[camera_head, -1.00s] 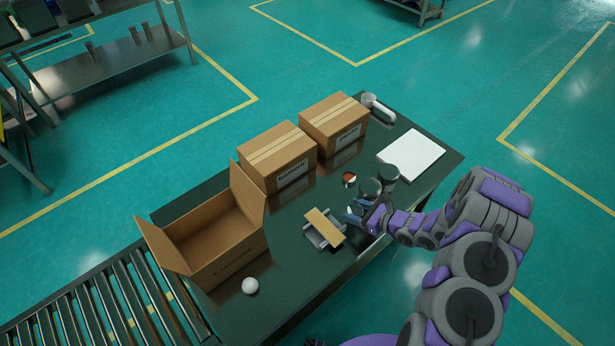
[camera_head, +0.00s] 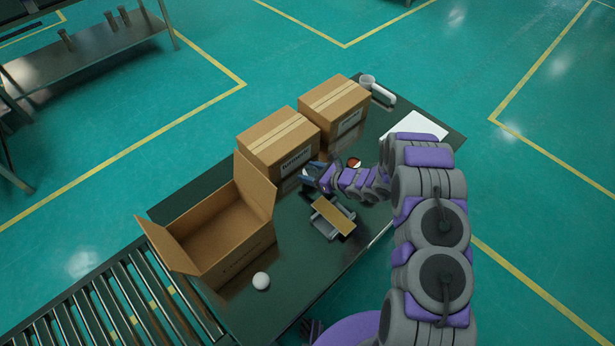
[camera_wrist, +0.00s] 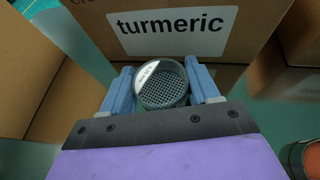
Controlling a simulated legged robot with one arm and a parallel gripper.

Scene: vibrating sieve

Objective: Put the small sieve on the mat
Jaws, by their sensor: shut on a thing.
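The small sieve (camera_wrist: 163,92) is a round, dark grey mesh cup with a pale label on its rim. It sits between the two blue fingers of my gripper (camera_wrist: 161,84), which is shut on it. In the head view my gripper (camera_head: 309,176) is over the table just in front of the turmeric box, and the sieve is barely visible there. A flat white sheet (camera_head: 424,124), which looks like the mat, lies at the table's far right, partly hidden behind my arm. The gripper is well to the left of it.
Two closed cartons (camera_head: 279,137) (camera_head: 334,103) stand along the back, the turmeric one close ahead of the gripper. An open carton (camera_head: 225,240), a white ball (camera_head: 261,281) and a grey device with a tan top (camera_head: 332,214) are nearer. A red-and-white round item (camera_head: 354,162) is beside my arm.

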